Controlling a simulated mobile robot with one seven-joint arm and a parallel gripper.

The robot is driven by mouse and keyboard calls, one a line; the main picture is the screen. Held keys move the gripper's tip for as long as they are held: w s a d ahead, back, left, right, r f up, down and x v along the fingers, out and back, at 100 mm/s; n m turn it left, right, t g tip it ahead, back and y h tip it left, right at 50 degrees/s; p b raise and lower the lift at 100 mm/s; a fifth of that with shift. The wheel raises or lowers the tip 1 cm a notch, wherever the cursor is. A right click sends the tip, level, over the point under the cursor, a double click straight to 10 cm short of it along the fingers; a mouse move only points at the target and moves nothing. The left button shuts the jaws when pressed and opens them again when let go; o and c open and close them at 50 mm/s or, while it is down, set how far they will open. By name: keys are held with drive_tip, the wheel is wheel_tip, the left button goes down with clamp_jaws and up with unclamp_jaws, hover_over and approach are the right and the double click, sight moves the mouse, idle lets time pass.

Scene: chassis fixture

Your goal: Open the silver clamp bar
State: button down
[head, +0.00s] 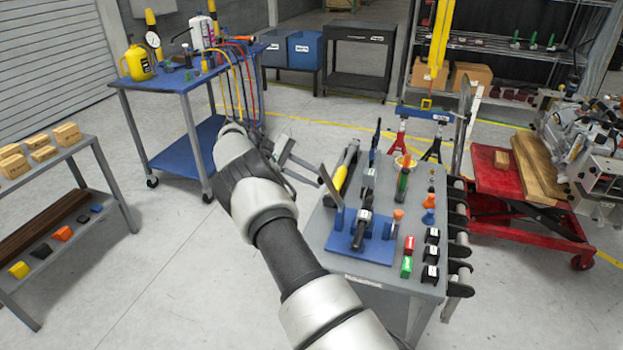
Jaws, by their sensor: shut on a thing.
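The silver clamp bar (331,189) stands tilted at the left edge of the blue fixture (330,243), its top leaning left. The fixture sits on a grey-topped cart (385,270). My arm reaches up from the bottom of the head view. My gripper (317,177) comes in from the left at the upper part of the bar. It is shut on the bar, though the fingertips are small here and the exact contact is hard to see.
Red, green and black blocks (407,266) line the cart's right side. A blue cart (180,78) stands behind left, a wood-block shelf (62,152) far left. Floor between is clear.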

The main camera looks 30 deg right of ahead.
drive_tip(key=shift+s+a+f, duration=0.2)
drive_tip(key=shift+a+f, duration=0.05)
drive_tip(key=shift+f, duration=0.3)
drive_tip(key=shift+s+a+f, duration=0.15)
drive_tip(key=shift+a+f, duration=0.05)
drive_tip(key=shift+f, duration=0.35)
drive_tip(key=c, duration=1.7)
unclamp_jaws()
drive_tip(key=shift+o, duration=0.6)
drive_tip(key=shift+w, duration=0.1)
drive_tip(key=shift+r, duration=0.15)
